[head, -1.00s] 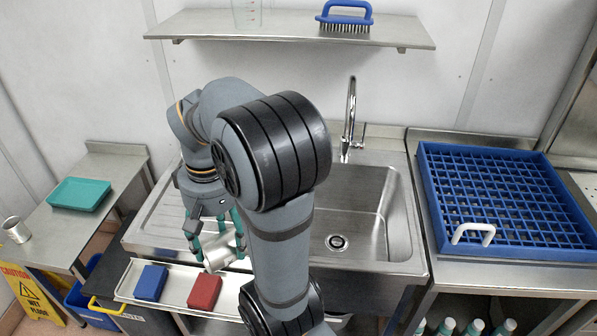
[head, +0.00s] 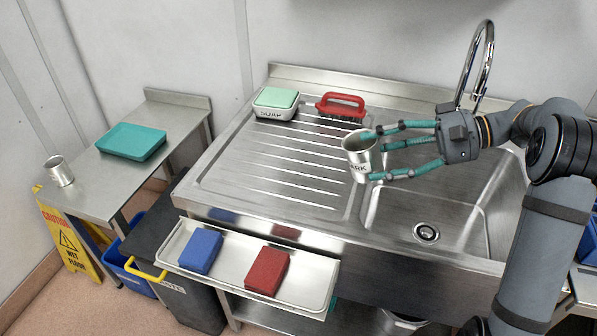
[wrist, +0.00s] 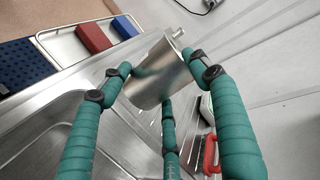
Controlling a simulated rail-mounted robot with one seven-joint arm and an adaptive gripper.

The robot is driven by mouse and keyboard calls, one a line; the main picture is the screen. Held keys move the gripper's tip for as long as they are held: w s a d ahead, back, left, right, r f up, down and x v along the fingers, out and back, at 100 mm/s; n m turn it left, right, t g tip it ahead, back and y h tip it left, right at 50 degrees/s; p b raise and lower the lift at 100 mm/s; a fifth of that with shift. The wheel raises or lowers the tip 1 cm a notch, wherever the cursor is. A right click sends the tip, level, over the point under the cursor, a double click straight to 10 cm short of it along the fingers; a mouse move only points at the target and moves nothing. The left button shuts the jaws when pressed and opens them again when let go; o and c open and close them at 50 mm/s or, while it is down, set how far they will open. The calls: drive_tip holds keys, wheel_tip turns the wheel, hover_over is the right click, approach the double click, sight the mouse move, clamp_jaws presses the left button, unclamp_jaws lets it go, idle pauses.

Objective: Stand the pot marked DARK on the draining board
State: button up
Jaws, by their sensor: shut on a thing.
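A metal pot (head: 358,158) with the letters "ARK" showing on its side is between the teal fingers of my gripper (head: 374,152); the start of its marking is hidden or turned away. My gripper is shut on it from the right, and the pot looks about upright. In the head view it is over the right edge of the ribbed draining board (head: 250,172), beside the sink basin. I cannot tell whether its base touches the board. The wrist view shows the pot (wrist: 160,75) between the fingers.
A tub marked SOAK (head: 274,112) and a red brush (head: 342,105) stand at the board's back. The ribbed middle is clear. A front tray (head: 228,262) holds a blue sponge (head: 201,251) and a red sponge (head: 267,271). Another pot (head: 60,171) stands on the left table.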

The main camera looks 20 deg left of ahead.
drive_tip(key=w+a+g+y+b, duration=0.1)
drive_tip(key=w+y+b, duration=0.3)
drive_tip(key=w+b, duration=0.1)
drive_tip(key=a+f, duration=0.2)
drive_tip(key=a, duration=0.1)
drive_tip(key=a+f, duration=0.2)
drive_tip(key=a, duration=0.2)
drive_tip(key=s+a+f+p, duration=0.1)
drive_tip(key=a+f, duration=0.1)
drive_tip(key=a, duration=0.2)
drive_tip(key=shift+f, duration=2.25)
drive_tip(key=shift+s, duration=0.1)
drive_tip(key=shift+f, duration=0.1)
drive_tip(key=o, duration=1.4)
